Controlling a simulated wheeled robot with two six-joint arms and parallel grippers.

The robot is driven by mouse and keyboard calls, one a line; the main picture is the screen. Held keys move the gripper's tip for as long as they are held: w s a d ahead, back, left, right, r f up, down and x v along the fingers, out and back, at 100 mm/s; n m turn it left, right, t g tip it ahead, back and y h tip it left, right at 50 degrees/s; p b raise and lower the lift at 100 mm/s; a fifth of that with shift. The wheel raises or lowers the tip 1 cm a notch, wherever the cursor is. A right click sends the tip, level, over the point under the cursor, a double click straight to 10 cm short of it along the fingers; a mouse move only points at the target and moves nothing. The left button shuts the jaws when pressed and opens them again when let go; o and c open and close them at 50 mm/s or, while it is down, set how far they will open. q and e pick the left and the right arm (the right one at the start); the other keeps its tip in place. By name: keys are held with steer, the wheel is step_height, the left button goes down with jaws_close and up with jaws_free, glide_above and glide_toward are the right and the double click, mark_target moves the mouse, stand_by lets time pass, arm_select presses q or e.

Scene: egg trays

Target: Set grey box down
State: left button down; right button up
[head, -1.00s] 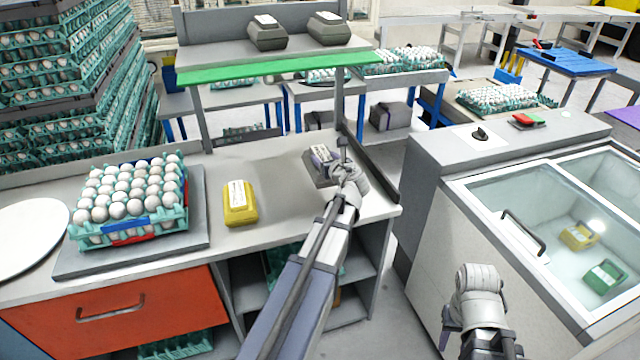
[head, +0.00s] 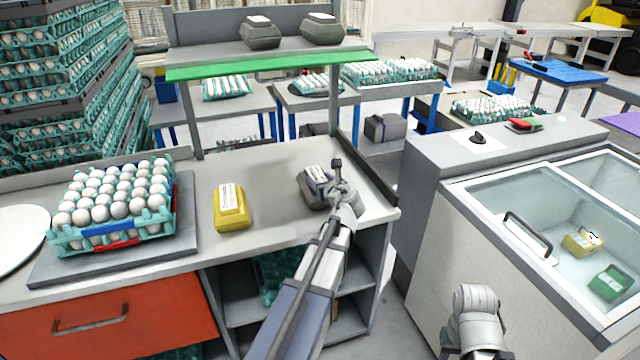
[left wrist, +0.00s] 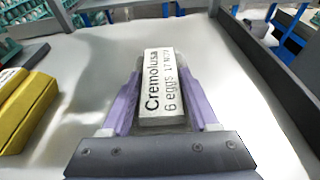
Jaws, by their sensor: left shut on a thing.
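The grey egg box (head: 312,186) with a white label is at the right part of the grey worktop (head: 270,165). My left gripper (head: 328,184) is shut on it. In the left wrist view the box (left wrist: 160,85) sits between the two purple fingers, its label reading "Cremolusa 6 eggs". The box looks on or just above the worktop; I cannot tell if it touches. My right arm shows at the lower right of the head view, but its fingertips are out of sight.
A yellow egg box (head: 231,208) stands left of the grey one, with clear worktop between. A full egg tray (head: 115,205) is further left. A raised edge (head: 368,168) bounds the worktop's right side. Two grey boxes (head: 261,33) stand on the shelf above.

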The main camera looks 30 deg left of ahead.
arm_select(q)
steer(key=shift+c, duration=0.7)
jaws_free()
steer(key=shift+f, duration=0.1)
steer(key=shift+r, duration=0.3)
steer(key=p+v, duration=0.3)
steer(key=v, duration=0.9)
steer(key=shift+p, duration=0.3)
steer(key=shift+f, duration=0.15)
